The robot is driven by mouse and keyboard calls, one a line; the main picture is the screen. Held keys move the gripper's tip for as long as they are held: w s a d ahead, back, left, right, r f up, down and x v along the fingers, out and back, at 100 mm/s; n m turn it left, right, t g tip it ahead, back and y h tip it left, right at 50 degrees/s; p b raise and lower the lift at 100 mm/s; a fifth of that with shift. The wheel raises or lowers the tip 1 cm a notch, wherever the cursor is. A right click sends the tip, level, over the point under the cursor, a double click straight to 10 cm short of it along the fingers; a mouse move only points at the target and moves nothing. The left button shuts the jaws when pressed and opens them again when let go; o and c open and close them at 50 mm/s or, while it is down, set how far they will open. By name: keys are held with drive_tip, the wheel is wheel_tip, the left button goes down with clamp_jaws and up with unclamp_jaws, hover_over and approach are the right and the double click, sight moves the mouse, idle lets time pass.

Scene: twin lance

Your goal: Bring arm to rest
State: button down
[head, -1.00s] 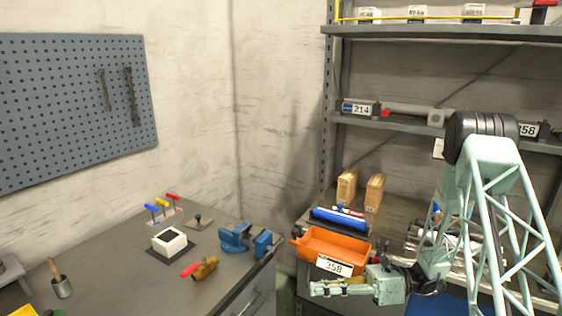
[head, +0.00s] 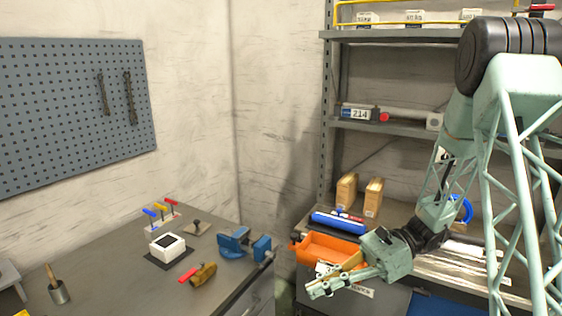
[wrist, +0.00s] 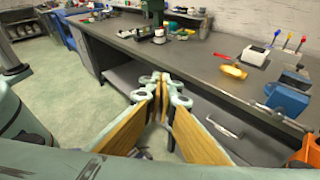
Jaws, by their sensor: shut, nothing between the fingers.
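My gripper (head: 318,290) is in the lower right of the head view, in front of the orange bin (head: 330,247) and hiding part of it. Its fingers point left and slightly down. In the wrist view my gripper (wrist: 162,82) shows its wood-coloured finger pads meeting at the tips, shut and empty. The fingers are in open air, apart from the workbench (wrist: 110,30) and its drawers. My pale green lattice arm fills the right of the head view.
The workbench carries a blue vise (head: 240,243), a white box (head: 167,245) and a brass-coloured tool with a red handle (head: 203,274). Shelving (head: 390,126) stands behind my arm with two cardboard boxes (head: 372,198) and a blue roller (head: 338,222). Green floor (wrist: 85,95) is open.

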drive_tip(key=s+d+r+n+h, duration=0.3)
drive_tip(key=s+r+n+h, duration=0.45)
drive_tip(key=s+r, duration=0.65)
drive_tip(key=s+d+r+n+t+h+b, duration=0.1)
drive_tip(key=s+d+r+n+t+h, duration=0.1)
drive_tip(key=s, duration=0.5)
drive_tip(key=s+d+r+n+t+h+b, duration=0.1)
drive_tip(key=s+d+r+n+t+h, duration=0.2)
drive_tip(key=s+d+n+t, duration=0.3)
drive_tip(key=shift+s+d+r+n+h, duration=0.4)
drive_tip(key=shift+s+d+h, duration=0.3)
drive_tip(key=shift+s, duration=0.5)
drive_tip(key=c, duration=3.4)
unclamp_jaws()
